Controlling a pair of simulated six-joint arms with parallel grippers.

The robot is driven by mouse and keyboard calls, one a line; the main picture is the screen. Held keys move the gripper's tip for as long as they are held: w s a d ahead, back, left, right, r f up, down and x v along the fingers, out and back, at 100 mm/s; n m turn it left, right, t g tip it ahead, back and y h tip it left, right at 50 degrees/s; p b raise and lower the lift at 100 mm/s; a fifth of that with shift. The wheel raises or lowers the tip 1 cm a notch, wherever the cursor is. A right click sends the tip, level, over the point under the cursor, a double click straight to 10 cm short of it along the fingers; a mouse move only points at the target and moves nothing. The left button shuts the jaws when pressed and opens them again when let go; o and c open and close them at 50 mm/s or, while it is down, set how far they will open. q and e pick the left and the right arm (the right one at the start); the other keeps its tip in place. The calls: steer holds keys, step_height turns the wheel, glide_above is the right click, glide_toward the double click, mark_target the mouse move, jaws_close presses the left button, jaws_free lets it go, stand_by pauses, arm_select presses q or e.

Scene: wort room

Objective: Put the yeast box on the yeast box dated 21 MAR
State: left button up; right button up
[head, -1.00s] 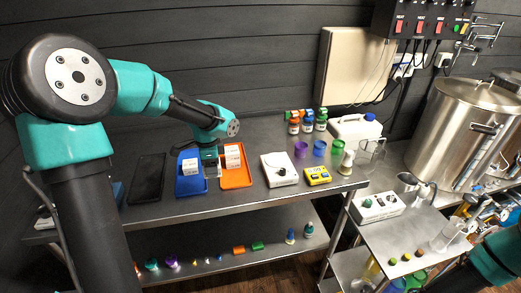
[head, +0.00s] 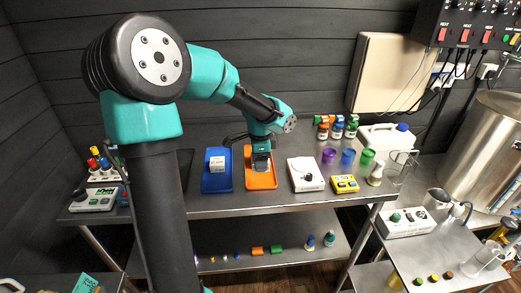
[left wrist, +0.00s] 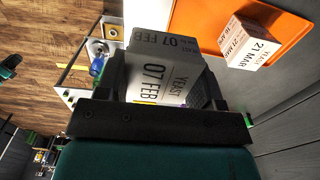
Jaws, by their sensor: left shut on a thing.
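My left gripper (head: 261,166) is over the orange tray (head: 262,184) in the head view. In the left wrist view it is shut on a white yeast box (left wrist: 160,78) marked 07 FEB, held between its fingers. A second yeast box (left wrist: 248,43), marked 21 MAR, sits on the orange tray and is apart from the held box in that view. In the head view my gripper hides most of the 21 MAR box. My right gripper is not in view.
A blue tray (head: 216,184) with another white box (head: 217,163) lies to the left. A white device (head: 305,174) and a yellow meter (head: 344,184) stand to the right. Small bottles (head: 337,130) and coloured cups (head: 348,157) are behind them.

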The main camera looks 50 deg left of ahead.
arm_select(q)
steer(key=w+a, duration=0.3)
steer(key=w+a+f, duration=0.1)
steer(key=w+a, duration=0.2)
steer(key=a, duration=0.1)
steer(key=w+a, duration=0.4)
steer(key=shift+a+f, duration=0.15)
steer(key=shift+f, duration=0.05)
steer(key=shift+w+a+f, duration=0.15)
steer(key=shift+w+a, duration=0.05)
steer(key=shift+a, duration=0.05)
steer(key=shift+f, duration=1.65)
steer(key=shift+f, duration=0.15)
steer(key=o, duration=0.9)
steer(key=shift+o, duration=0.2)
step_height(320, 180, up, 12)
steer(key=shift+r, duration=0.2)
